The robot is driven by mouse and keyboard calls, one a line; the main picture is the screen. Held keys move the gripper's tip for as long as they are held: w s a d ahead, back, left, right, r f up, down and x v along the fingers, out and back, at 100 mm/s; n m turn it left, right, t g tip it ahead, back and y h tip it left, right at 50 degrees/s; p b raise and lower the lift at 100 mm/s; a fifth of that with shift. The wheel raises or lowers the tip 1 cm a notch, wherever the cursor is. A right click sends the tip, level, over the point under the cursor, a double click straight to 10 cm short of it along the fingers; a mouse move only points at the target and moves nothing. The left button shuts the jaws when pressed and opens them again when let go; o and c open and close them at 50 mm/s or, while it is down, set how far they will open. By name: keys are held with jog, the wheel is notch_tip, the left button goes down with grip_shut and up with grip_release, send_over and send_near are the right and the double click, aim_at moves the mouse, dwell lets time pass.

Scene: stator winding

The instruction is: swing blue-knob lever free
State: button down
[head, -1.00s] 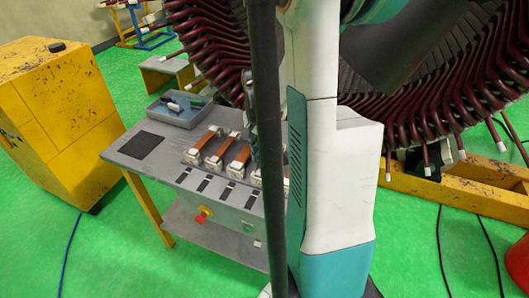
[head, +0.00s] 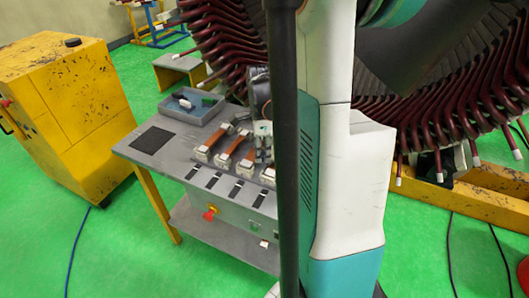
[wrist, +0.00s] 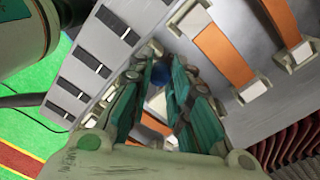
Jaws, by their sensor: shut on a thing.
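The blue knob (wrist: 159,75) shows in the wrist view between the fingertips of my gripper (wrist: 157,82), which is shut on it. The fingers hide most of the knob, and the lever under it is largely hidden by my gripper. In the head view my gripper (head: 263,143) is over the right part of the grey bench's row of orange bars, just left of a dark pole. The knob cannot be made out there.
Orange bars (head: 226,153) in pale clamps sit on the grey bench (head: 180,170). A blue-grey tray (head: 185,117) of small parts stands at its back. A yellow cabinet (head: 65,115) is at left. The stator's dark red coils (head: 455,125) rise at right, close behind the bench.

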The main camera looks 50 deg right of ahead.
jog(key=shift+w+m, duration=0.15)
jog(key=shift+m, duration=0.25)
jog(key=c, duration=1.5)
grip_release()
jog(key=shift+o, duration=0.2)
notch_tip(320, 180, up, 12)
jog(key=shift+w+d, duration=0.15)
jog(key=shift+d, duration=0.05)
jog(key=shift+w, duration=0.1)
